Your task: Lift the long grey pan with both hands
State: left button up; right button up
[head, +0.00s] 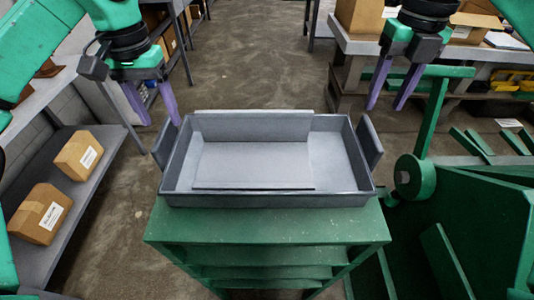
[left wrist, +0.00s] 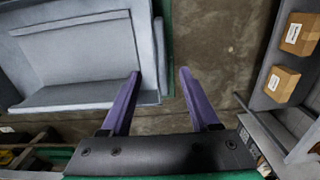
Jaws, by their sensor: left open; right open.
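The long grey pan (head: 340,150) sits on top of a green stand (head: 268,222) in the middle of the head view. It has an upright flat handle at its left end (head: 165,145) and one at its right end (head: 369,142). Inside lies a grey panel-like piece (head: 252,160). My left gripper (head: 156,112) is open and empty, above and behind the pan's left handle. In the left wrist view its purple fingers (left wrist: 157,72) are apart beside the pan (left wrist: 150,60). My right gripper (head: 387,100) is open and empty, above and behind the right handle.
A grey shelf (head: 62,225) with cardboard boxes (head: 78,154) stands at the left. Green machinery (head: 470,215) stands close at the right. A workbench (head: 355,48) with boxes is at the back right. The concrete floor (head: 255,60) behind the pan is clear.

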aim_at(172, 147)
pick_arm(q)
jog(key=f, duration=0.9)
jog(key=shift+s, duration=0.3)
pick_arm(e)
jog(key=f, duration=0.8)
jog(key=shift+s+f, duration=0.3)
jog(key=shift+f, duration=0.1)
pick_arm(q)
jog(key=shift+w+f, duration=0.2)
jog(key=shift+f, duration=0.15)
pick_arm(e)
jog(key=shift+w+f, duration=0.15)
jog(key=shift+f, duration=0.25)
pick_arm(q)
jog(key=shift+s, duration=0.1)
jog(key=shift+r, duration=0.1)
jog(key=c, duration=0.4)
pick_arm(e)
jog(key=shift+r, duration=0.1)
jog(key=c, duration=0.4)
pick_arm(q)
jog(key=c, duration=0.5)
pick_arm(e)
grip_shut()
pick_arm(q)
grip_shut()
jog(key=shift+r, duration=0.1)
